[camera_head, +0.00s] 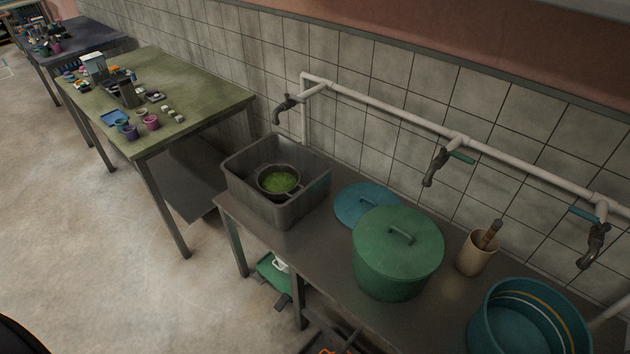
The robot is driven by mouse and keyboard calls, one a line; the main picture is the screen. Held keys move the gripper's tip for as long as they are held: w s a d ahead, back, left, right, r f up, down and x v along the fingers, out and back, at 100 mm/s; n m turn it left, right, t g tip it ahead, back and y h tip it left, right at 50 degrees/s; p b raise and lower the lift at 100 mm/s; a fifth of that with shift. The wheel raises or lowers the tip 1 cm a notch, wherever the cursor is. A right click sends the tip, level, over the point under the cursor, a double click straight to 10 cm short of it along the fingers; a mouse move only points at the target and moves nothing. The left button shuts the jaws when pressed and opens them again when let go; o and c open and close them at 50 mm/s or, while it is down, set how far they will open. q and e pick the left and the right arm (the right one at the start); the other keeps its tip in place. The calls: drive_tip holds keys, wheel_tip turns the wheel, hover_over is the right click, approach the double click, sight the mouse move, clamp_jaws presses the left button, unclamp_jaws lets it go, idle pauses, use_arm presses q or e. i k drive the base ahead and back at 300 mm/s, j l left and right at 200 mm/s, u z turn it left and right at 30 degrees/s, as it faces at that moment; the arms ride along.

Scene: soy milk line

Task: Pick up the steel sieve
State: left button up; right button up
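A round steel sieve (278,180) with a dark rim sits inside the grey square basin (249,201) at the left end of the metal counter. Green matter (280,183) lies in it. A short handle shows at its right side. Neither of my grippers is in view. A dark curved shape shows at the lower left corner, and I cannot tell what it is.
A green lidded pot (396,267), a blue lid (362,205), a beige cup (474,254) and a teal tub (520,325) stand on the counter (318,254). Taps (436,167) hang above. A green table (190,84) stands left.

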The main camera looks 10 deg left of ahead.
sight(277, 182)
drive_tip(key=j+z, duration=0.3)
drive_tip(key=j, duration=0.45)
drive_tip(key=j+z, duration=0.3)
drive_tip(key=j, duration=0.5)
drive_tip(key=k+j+z, duration=0.1)
drive_tip(key=j+z, duration=0.2)
drive_tip(key=j, duration=0.5)
